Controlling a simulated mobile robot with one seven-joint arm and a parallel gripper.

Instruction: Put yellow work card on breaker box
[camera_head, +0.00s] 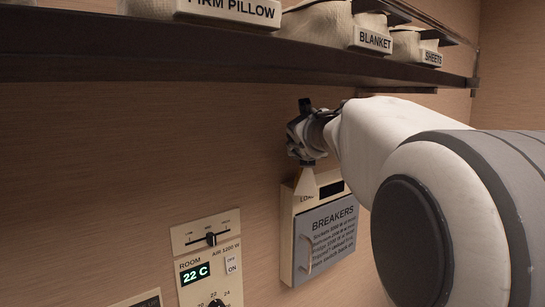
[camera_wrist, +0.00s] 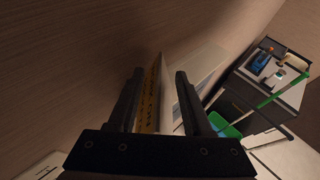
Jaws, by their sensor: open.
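The breaker box (camera_head: 286,235) is on the wall in the head view, with a grey BREAKERS door and a light handle. My gripper (camera_head: 307,163) is just above its top left part. In the wrist view my gripper (camera_wrist: 160,76) is open. The yellow work card (camera_wrist: 153,100) stands between the fingers, its lettered yellow face seen edge-on beside a pale face; gaps show on both sides. A pale wedge below my gripper at the box top in the head view (camera_head: 305,182) appears to be the card. Whether it touches the box is unclear.
A dark shelf (camera_head: 200,62) with labelled bedding bins runs above my arm. A room thermostat panel (camera_head: 207,262) is on the wall left of the breaker box. The wrist view shows a dark cabinet (camera_wrist: 235,97) with small items on top and a green object (camera_wrist: 228,127).

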